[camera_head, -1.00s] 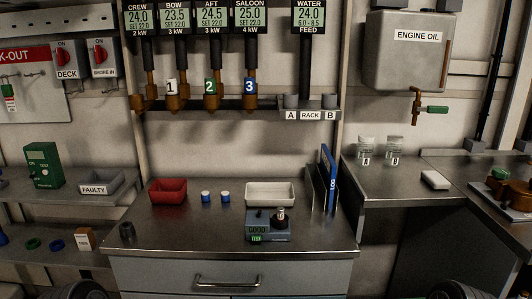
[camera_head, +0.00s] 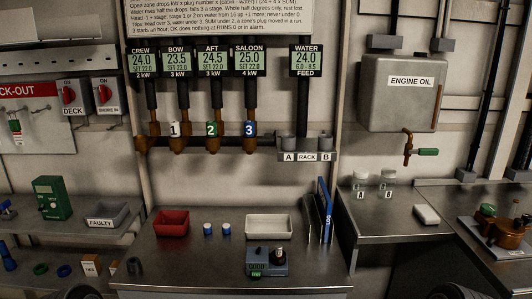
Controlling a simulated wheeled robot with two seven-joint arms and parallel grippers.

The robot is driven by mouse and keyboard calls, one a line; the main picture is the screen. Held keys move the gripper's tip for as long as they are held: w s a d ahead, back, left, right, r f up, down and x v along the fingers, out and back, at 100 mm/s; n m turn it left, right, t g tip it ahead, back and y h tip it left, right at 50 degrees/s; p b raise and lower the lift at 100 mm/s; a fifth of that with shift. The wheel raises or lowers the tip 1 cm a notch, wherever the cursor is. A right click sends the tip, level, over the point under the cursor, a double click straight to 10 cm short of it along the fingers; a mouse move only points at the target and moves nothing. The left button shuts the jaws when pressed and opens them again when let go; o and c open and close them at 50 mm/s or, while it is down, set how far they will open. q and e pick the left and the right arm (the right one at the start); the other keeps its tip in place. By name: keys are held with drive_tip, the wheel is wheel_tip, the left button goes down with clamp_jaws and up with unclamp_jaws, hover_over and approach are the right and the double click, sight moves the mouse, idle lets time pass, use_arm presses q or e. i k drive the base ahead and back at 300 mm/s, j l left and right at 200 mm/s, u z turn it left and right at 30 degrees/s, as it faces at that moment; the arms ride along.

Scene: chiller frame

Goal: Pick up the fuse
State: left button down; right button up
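No object in view is plainly marked as a fuse. Two small white-and-blue cylinders, the left one (camera_head: 208,229) and the right one (camera_head: 226,229), stand upright on the middle bench; I cannot tell whether either is a fuse. A small grey meter (camera_head: 262,268) with a green display sits in front of them, with a dark and silver upright piece (camera_head: 281,256) on its right side. Neither gripper shows; only dark parts of my arms appear at the bottom edge.
A red bin (camera_head: 172,224) and a white tray (camera_head: 270,228) flank the cylinders. A blue folder (camera_head: 325,207) stands in a rack at right. A grey FAULTY bin (camera_head: 107,216) and a green tester (camera_head: 50,197) are at left. The front middle bench is mostly clear.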

sight(278, 248)
drive_tip(key=u, duration=2.65)
drive_tip(key=z, duration=2)
drive_tip(key=i+j, duration=0.15)
drive_tip(key=i, duration=0.3)
